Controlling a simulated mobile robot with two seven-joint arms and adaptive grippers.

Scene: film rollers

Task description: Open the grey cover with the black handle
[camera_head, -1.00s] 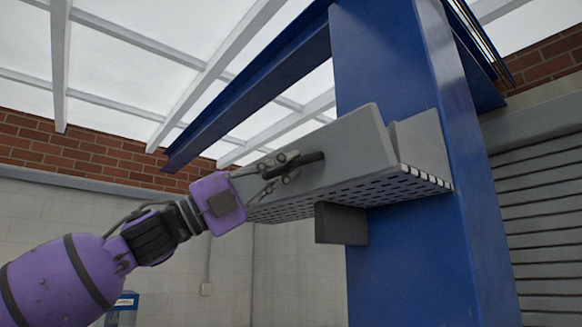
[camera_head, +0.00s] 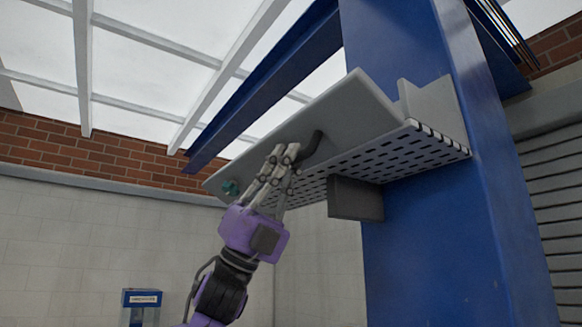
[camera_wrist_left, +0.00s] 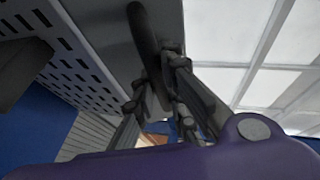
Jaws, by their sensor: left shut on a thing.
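The grey cover (camera_head: 345,110) is a flat panel on the front of a perforated grey box (camera_head: 400,150) on a blue column. It leans outward at its top. Its black handle (camera_head: 311,150) is a curved bar on the panel's face. My left gripper (camera_head: 286,158) reaches up from below and is shut on the handle near its lower left end. In the left wrist view the dark handle (camera_wrist_left: 140,30) runs down between the fingers (camera_wrist_left: 165,85), which hide its lower end. My right gripper is not in view.
The blue column (camera_head: 410,250) stands right of the cover, with a blue beam (camera_head: 265,90) running behind it. A dark grey block (camera_head: 355,198) sits under the box. A teal knob (camera_head: 230,187) shows left of the fingers. Open room lies to the left.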

